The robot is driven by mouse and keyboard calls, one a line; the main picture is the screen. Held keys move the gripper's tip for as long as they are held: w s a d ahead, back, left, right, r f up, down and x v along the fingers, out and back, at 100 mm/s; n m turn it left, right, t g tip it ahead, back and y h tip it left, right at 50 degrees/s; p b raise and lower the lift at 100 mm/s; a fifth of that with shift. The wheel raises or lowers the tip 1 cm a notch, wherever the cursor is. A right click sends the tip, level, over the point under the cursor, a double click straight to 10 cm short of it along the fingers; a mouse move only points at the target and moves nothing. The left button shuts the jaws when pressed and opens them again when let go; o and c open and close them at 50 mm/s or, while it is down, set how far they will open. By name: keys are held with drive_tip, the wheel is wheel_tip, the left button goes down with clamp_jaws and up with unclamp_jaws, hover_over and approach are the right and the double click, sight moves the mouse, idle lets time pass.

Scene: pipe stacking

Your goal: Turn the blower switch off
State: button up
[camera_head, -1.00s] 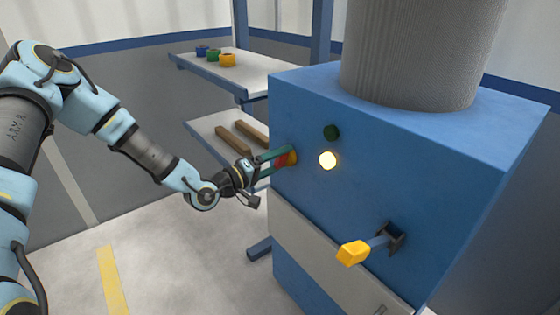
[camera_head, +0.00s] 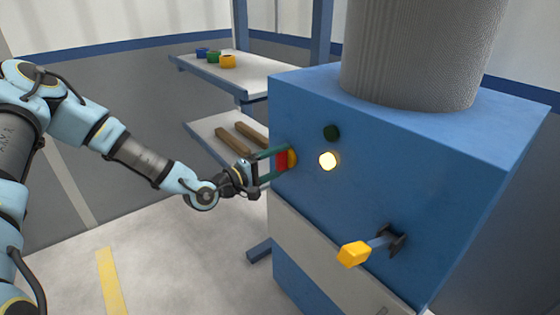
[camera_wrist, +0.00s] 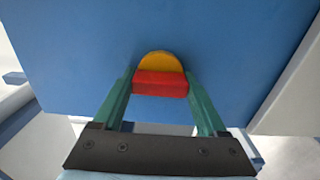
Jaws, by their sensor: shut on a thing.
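The blower switch has a red handle (camera_head: 282,160) on a yellow round base (camera_head: 292,157), on the front face of the blue blower box (camera_head: 400,190), near its left edge. In the wrist view the red handle (camera_wrist: 160,83) lies crosswise in front of the yellow base (camera_wrist: 161,63). My gripper (camera_head: 277,165) has its green fingers on either side of the red handle and is shut on it. In the wrist view my gripper (camera_wrist: 160,88) meets the handle at both ends.
A lit lamp (camera_head: 328,160) and a dark green button or lamp (camera_head: 331,132) sit right of the switch. A yellow-handled lever (camera_head: 354,253) sticks out lower right. A shelf (camera_head: 250,75) with coloured rings and wooden bars stands behind. The floor at left is clear.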

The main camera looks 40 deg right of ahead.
drive_tip(key=o, duration=1.3)
drive_tip(key=a+b, duration=0.1)
drive_tip(key=a, duration=0.9)
drive_tip(key=shift+w+a, duration=0.3)
drive_tip(key=shift+a, duration=0.1)
